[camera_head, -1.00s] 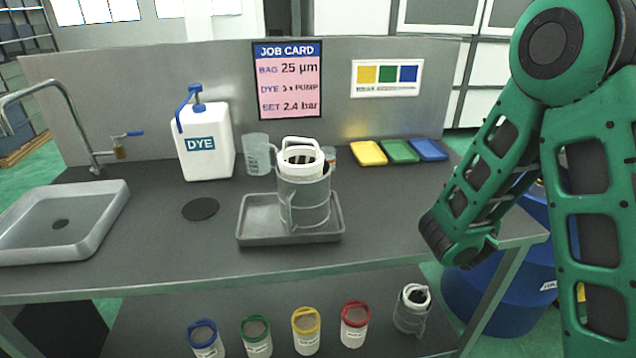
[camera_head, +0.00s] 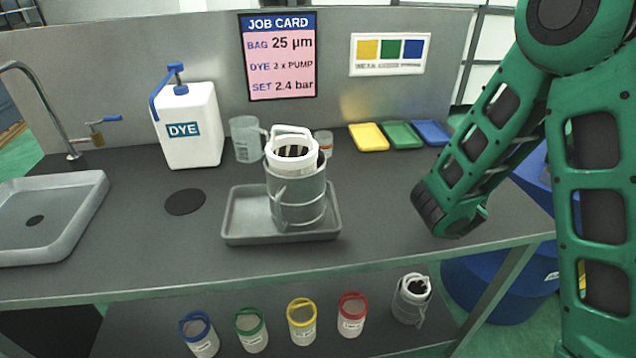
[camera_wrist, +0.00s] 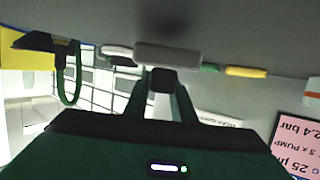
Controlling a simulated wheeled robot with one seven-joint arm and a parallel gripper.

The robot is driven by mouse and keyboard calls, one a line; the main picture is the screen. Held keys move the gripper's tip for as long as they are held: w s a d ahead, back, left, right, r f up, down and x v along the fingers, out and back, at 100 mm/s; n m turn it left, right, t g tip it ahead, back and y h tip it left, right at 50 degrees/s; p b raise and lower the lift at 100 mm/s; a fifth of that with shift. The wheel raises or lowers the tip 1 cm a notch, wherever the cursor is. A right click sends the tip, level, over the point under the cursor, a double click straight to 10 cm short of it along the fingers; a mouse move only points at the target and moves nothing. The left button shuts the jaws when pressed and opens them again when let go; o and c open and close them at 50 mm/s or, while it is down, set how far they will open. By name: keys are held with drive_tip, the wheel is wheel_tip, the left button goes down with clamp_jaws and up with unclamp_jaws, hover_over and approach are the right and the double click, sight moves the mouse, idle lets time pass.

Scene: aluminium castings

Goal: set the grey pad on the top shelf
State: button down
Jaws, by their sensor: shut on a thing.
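In the wrist view, a light grey rounded pad (camera_wrist: 167,55) lies across the tips of my gripper (camera_wrist: 163,76). The two dark fingers are shut on it, and their tips are partly hidden behind it. The wrist view looks upside down, with the job card inverted at its right. I cannot pick out a top shelf in either view.
Several filter cups stand on the lower shelf. The bench's right front is bare.

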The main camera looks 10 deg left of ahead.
drive_tip(key=a+r+n+y, duration=0.1)
drive_tip(key=a, duration=0.3)
drive_tip(key=w+a+r+n+y, duration=0.1)
drive_tip(key=a, duration=0.3)
drive_tip(key=w+a+r+y, duration=0.1)
drive_tip(key=a, duration=0.3)
drive_tip(key=shift+w+a+r+n+y, duration=0.15)
drive_tip(key=shift+w+n+y, duration=0.05)
drive_tip(key=shift+n+y, duration=0.2)
drive_tip(key=a+r+n+y, duration=0.3)
drive_tip(key=a+r+y, duration=0.15)
drive_tip(key=a, duration=0.75)
drive_tip(key=shift+h, duration=0.35)
wheel_tip(320, 180, down, 5)
drive_tip(key=shift+s+d+r, duration=0.1)
drive_tip(key=shift+r, duration=0.05)
drive_tip(key=shift+f, duration=2.4)
drive_tip(key=c, duration=1.5)
unclamp_jaws()
drive_tip(key=shift+f, duration=0.1)
